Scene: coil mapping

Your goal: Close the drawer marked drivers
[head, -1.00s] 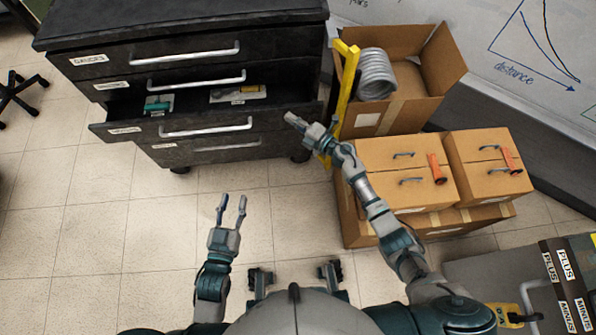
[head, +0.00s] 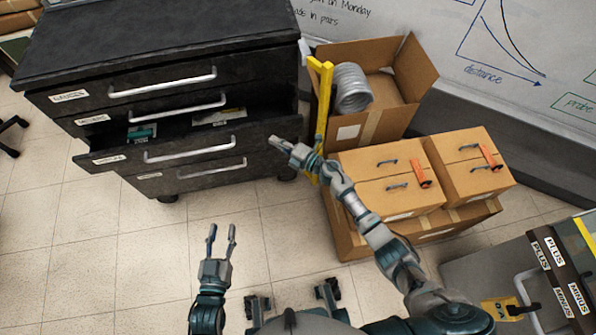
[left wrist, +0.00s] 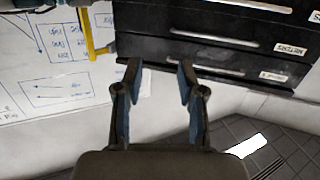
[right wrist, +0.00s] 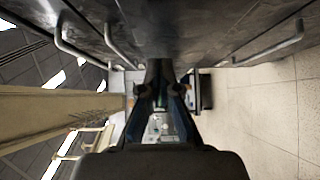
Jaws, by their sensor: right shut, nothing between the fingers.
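The black cabinet (head: 160,45) stands at the upper left of the head view. Its third drawer (head: 225,147) is pulled out, with a teal-handled tool (head: 142,132) and a pale packet inside. That drawer's label (head: 108,160) is too small to read. The other drawers look shut. My right gripper (head: 277,143) is shut and empty at the right end of the open drawer's front; I cannot tell whether it touches. In the right wrist view, my right gripper (right wrist: 160,85) is beside dark fronts with handles. My left gripper (head: 221,233) is open and empty above the floor.
Cardboard boxes (head: 385,180) stand right of the cabinet, close to my right arm. A yellow post (head: 321,110) rises between cabinet and boxes. An open carton (head: 405,85) holds a metal coil (head: 351,88). The tiled floor (head: 130,240) before the cabinet is clear.

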